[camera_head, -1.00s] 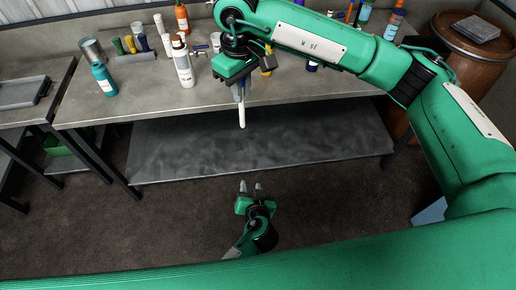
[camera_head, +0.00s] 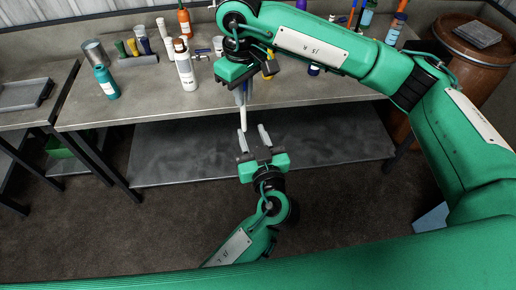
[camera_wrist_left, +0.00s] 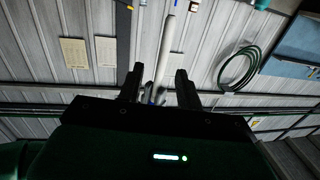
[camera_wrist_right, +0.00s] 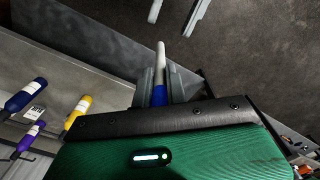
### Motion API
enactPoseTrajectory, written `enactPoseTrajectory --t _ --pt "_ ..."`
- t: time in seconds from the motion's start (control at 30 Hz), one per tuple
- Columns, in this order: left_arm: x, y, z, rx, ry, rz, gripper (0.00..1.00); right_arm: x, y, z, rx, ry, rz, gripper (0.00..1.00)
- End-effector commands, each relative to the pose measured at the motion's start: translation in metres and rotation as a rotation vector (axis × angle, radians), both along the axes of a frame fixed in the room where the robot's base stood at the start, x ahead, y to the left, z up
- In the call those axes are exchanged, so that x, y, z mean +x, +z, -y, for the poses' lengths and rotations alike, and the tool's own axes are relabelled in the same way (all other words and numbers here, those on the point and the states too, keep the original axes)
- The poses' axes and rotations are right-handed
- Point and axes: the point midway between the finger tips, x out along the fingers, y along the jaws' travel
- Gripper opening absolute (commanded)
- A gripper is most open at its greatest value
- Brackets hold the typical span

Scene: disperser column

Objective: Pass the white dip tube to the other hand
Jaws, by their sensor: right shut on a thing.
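The white dip tube (camera_head: 243,116) hangs from my right gripper (camera_head: 241,97), in front of the bench's front edge. The right wrist view shows the tube's white end (camera_wrist_right: 160,56) sticking out past the fingers, with a blue part (camera_wrist_right: 158,95) between them. My left gripper (camera_head: 253,136) is open and empty just below the tube, fingers pointing up the picture. Its fingertips also show at the top of the right wrist view (camera_wrist_right: 175,14), apart from the tube. In the left wrist view a pale rod (camera_wrist_left: 167,45) shows beyond the open fingers; I cannot tell whether it is the tube.
The grey bench (camera_head: 140,100) carries a white bottle (camera_head: 185,70), a teal bottle (camera_head: 106,82), a metal cup (camera_head: 95,52) and several other containers. A lower shelf (camera_head: 330,140) lies under it. A brown drum (camera_head: 470,60) stands at the right. The floor before the bench is open.

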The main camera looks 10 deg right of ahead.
Motion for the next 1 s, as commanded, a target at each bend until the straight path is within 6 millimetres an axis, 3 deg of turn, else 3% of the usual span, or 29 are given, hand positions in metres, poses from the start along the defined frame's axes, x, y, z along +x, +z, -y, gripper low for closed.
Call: enactPoseTrajectory --t 0.2,0.4,0.8,1.0 --pt "0.040 0.001 -0.006 0.002 0.001 0.003 0.36 0.000 0.000 0.000 0.000 0.000 0.000 0.00" --pt "0.061 0.000 -0.009 0.003 -0.001 0.000 0.36 0.000 0.000 0.000 0.000 0.000 0.000 0.00" --pt "0.067 -0.001 -0.010 0.001 -0.001 -0.001 0.36 0.000 0.000 0.000 0.000 0.000 0.000 0.00" --pt "0.067 -0.001 -0.010 0.001 -0.002 -0.001 0.00 0.000 0.000 -0.001 0.001 0.001 0.000 0.00"
